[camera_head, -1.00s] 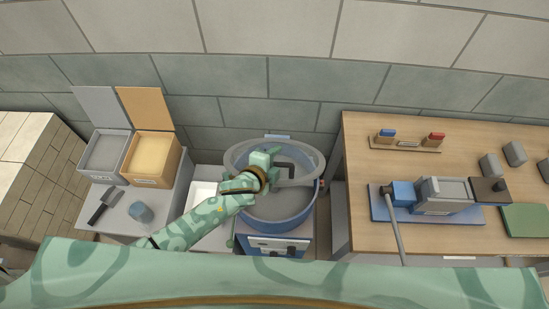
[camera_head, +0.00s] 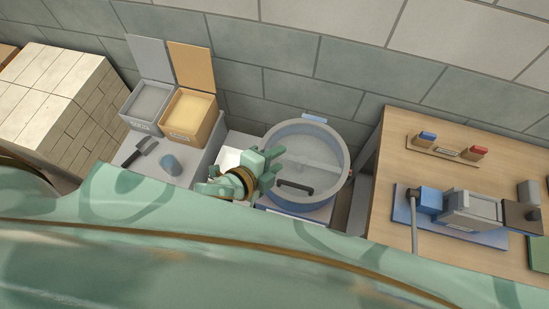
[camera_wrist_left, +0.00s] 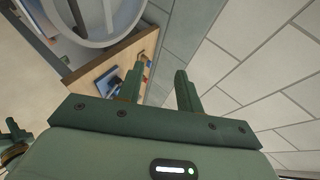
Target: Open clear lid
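The round mixer drum (camera_head: 318,204) stands in the middle of the head view. Its clear lid (camera_head: 322,150) seems to lie down over the drum, with the black handle (camera_head: 295,187) at the front. My left gripper (camera_head: 274,168) is beside the lid's left edge, close to the handle but apart from it. In the left wrist view its fingers (camera_wrist_left: 158,92) are spread with nothing between them. That view also shows the round rim (camera_wrist_left: 90,42) at top left. A green and dark part at its left edge looks like my right gripper (camera_wrist_left: 14,138), too small and cut off to read.
The workbench (camera_head: 391,158) with a blue-based press (camera_head: 470,210) is at the right. A grey bin (camera_head: 150,103) and a sand-filled bin (camera_head: 191,117) stand at the left, with a trowel (camera_head: 146,150) and a cup (camera_head: 171,164) before them. The wall is close behind.

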